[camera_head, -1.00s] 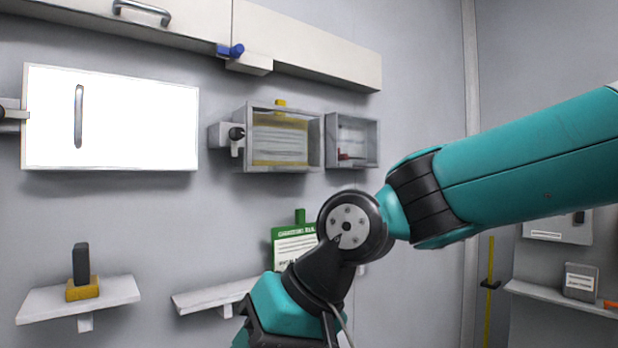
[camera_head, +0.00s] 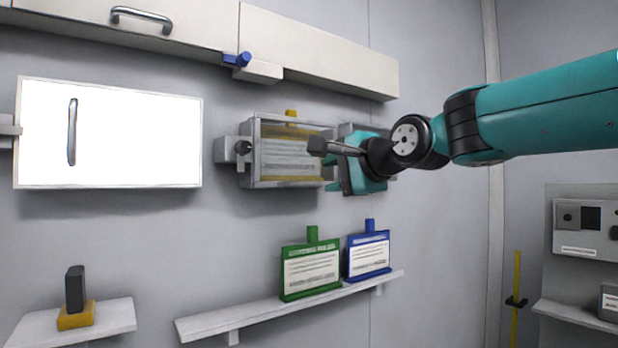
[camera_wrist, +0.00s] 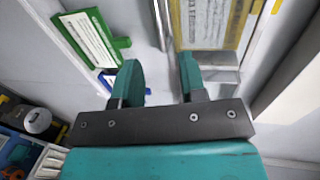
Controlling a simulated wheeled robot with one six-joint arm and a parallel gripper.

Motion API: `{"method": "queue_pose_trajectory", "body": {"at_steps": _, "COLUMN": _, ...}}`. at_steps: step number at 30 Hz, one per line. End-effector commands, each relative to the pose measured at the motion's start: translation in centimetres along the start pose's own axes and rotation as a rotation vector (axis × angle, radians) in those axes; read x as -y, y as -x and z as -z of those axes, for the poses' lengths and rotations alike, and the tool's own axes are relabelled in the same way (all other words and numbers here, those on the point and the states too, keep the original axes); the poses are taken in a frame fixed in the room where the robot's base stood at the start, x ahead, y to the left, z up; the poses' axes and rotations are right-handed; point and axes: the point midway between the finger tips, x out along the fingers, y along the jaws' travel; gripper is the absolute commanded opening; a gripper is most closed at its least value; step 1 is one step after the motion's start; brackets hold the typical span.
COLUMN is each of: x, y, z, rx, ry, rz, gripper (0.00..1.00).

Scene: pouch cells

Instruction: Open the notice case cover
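The notice case (camera_head: 257,165) is a clear box with a grey frame on the wall. A yellow-framed notice (camera_head: 285,155) shows inside it, and its cover looks shut. A dark knob on a grey block (camera_head: 228,150) is at its left side. My gripper (camera_head: 335,175) is at the right edge of the case and hides part of it. In the wrist view my gripper (camera_wrist: 160,75) has its two teal fingers apart with nothing held. A grey metal bar (camera_wrist: 162,25) lies beyond the fingertips, beside the yellow notice (camera_wrist: 212,22). Contact cannot be told.
A smaller case (camera_head: 345,130) is mostly hidden behind my gripper. Green (camera_head: 311,270) and blue (camera_head: 368,256) notices stand on a shelf (camera_head: 240,318) below. A bright white panel with a handle (camera_head: 72,130) is at left. Cabinets (camera_head: 320,50) run above.

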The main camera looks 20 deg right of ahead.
Motion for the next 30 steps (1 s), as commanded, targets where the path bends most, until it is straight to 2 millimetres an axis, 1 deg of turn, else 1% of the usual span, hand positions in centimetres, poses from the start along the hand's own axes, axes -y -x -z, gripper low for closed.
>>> {"method": "queue_pose_trajectory", "body": {"at_steps": 1, "x": 0.2, "y": -1.3, "z": -0.1, "rx": 0.004, "ry": -0.001, "rz": -0.005, "gripper": 0.39}}
{"method": "queue_pose_trajectory", "body": {"at_steps": 6, "x": 0.3, "y": -5.0, "z": -0.1, "rx": 0.002, "ry": 0.0, "rz": -0.004, "gripper": 0.39}}
{"method": "queue_pose_trajectory", "body": {"at_steps": 9, "x": 0.2, "y": -6.8, "z": -0.1, "rx": 0.002, "ry": 0.001, "rz": -0.004, "gripper": 0.39}}
{"method": "queue_pose_trajectory", "body": {"at_steps": 12, "x": 0.1, "y": -8.1, "z": 0.0, "rx": 0.001, "ry": 0.001, "rz": -0.003, "gripper": 0.39}}
{"method": "queue_pose_trajectory", "body": {"at_steps": 15, "x": 0.1, "y": -8.9, "z": 0.0, "rx": 0.001, "ry": 0.002, "rz": -0.002, "gripper": 0.39}}
{"method": "queue_pose_trajectory", "body": {"at_steps": 18, "x": 0.0, "y": -9.3, "z": 0.0, "rx": 0.0, "ry": 0.002, "rz": -0.001, "gripper": 0.39}}
{"method": "queue_pose_trajectory", "body": {"at_steps": 26, "x": -0.1, "y": -9.3, "z": 0.0, "rx": 0.0, "ry": 0.002, "rz": -0.001, "gripper": 0.39}}
{"method": "queue_pose_trajectory", "body": {"at_steps": 27, "x": -0.1, "y": -9.3, "z": 0.0, "rx": 0.0, "ry": 0.002, "rz": -0.001, "gripper": 0.29}}
{"method": "queue_pose_trajectory", "body": {"at_steps": 29, "x": -0.1, "y": -9.3, "z": 0.0, "rx": 0.0, "ry": 0.001, "rz": -0.001, "gripper": 0.15}}
{"method": "queue_pose_trajectory", "body": {"at_steps": 30, "x": -0.1, "y": -9.3, "z": 0.0, "rx": 0.0, "ry": 0.001, "rz": -0.001, "gripper": 0.06}}
